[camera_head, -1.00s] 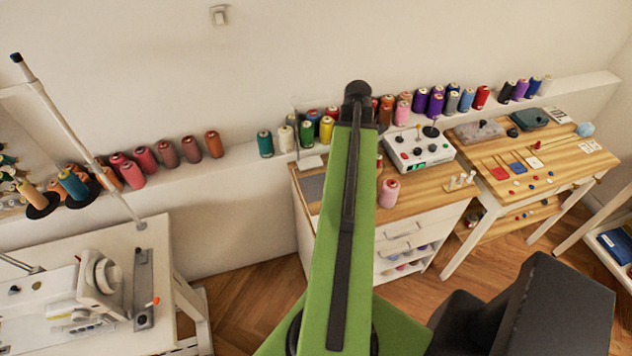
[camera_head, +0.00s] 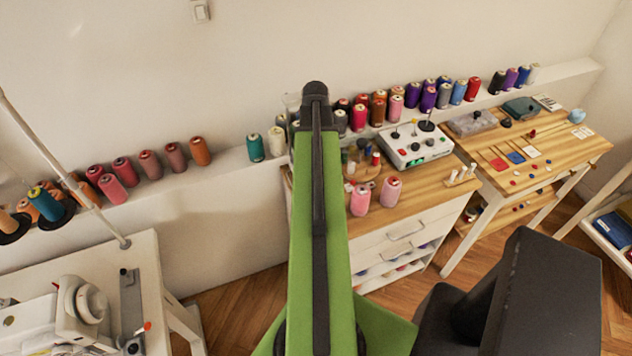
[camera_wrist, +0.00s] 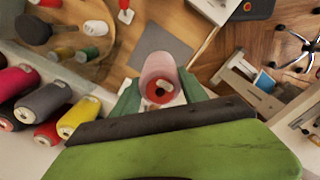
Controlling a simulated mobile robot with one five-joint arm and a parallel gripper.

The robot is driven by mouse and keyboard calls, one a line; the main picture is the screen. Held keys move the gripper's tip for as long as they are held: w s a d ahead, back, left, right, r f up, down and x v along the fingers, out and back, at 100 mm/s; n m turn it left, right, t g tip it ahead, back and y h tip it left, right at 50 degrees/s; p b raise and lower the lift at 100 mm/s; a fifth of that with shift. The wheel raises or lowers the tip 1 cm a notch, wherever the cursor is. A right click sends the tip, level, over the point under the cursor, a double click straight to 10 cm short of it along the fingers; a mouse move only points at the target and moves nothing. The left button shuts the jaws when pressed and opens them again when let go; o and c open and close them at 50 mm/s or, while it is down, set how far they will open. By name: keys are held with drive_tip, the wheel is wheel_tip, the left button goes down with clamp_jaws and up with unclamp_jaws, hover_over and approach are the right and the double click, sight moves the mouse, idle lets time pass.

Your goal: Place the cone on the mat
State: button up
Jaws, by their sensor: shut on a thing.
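In the wrist view, a pale pink thread cone (camera_wrist: 157,70) with a reddish end is held between the green fingers of my gripper (camera_wrist: 160,94). A flat grey mat (camera_wrist: 162,48) lies on the wooden worktop just beyond the cone in that view, and the cone overlaps its near part. I cannot tell the cone's height above the surface. In the head view my green arm hides the gripper, the held cone and the mat.
Two pink cones (camera_head: 360,199) stand on the wooden cabinet top (camera_head: 415,190), right of my arm. Behind them are a round wooden tray and a white control box (camera_head: 415,145). Thread cones line the wall ledge; yellow and red ones (camera_wrist: 78,117) are left of my gripper in the wrist view.

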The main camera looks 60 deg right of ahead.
wheel_tip(320, 180, down, 6)
drive_tip(key=b, duration=0.4)
drive_tip(key=shift+f+b, duration=0.2)
drive_tip(key=shift+b, duration=0.15)
drive_tip(key=o, duration=1.5)
drive_tip(key=shift+r, duration=0.2)
wheel_tip(320, 180, up, 12)
drive_tip(key=p, duration=1.2)
